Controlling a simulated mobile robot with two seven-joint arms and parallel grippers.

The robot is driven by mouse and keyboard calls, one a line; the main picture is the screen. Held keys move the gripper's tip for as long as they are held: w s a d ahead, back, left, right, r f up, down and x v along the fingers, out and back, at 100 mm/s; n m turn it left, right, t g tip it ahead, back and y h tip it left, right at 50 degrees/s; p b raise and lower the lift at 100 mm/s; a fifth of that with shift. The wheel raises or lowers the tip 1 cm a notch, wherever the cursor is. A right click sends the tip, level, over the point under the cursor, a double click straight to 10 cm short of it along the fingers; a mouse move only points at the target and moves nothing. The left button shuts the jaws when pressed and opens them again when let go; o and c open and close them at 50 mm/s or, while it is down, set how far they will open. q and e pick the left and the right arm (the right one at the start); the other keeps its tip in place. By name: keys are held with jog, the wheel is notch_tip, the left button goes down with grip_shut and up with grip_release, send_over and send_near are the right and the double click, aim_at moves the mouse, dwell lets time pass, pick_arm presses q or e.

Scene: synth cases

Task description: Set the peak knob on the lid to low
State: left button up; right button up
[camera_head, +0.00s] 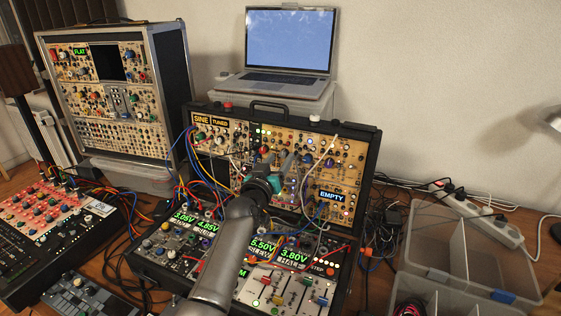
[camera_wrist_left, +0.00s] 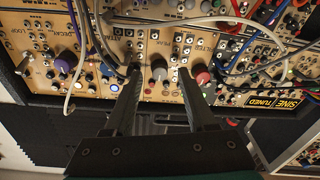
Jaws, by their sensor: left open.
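The lid (camera_head: 375,150) of the black case stands upright and is filled with tan modules carrying many small knobs. My left gripper (camera_head: 279,160) is in front of the lid's middle, open and empty. In the left wrist view its fingertips (camera_wrist_left: 159,72) are on either side of a grey knob (camera_wrist_left: 159,69), without clear contact. A red knob (camera_wrist_left: 203,77) is to the right and a purple knob (camera_wrist_left: 63,66) to the left there. My right gripper is not in view.
Patch cables (camera_wrist_left: 95,25) hang across the panel close to the fingers. The lower case half has several faders and lit displays. A laptop (camera_head: 290,45) stands behind, a second module case (camera_head: 115,90) at the left, and a clear plastic box (camera_head: 465,245) at the right.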

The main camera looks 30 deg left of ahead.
pick_arm(q)
jog(key=shift+w, duration=0.65)
grip_shut()
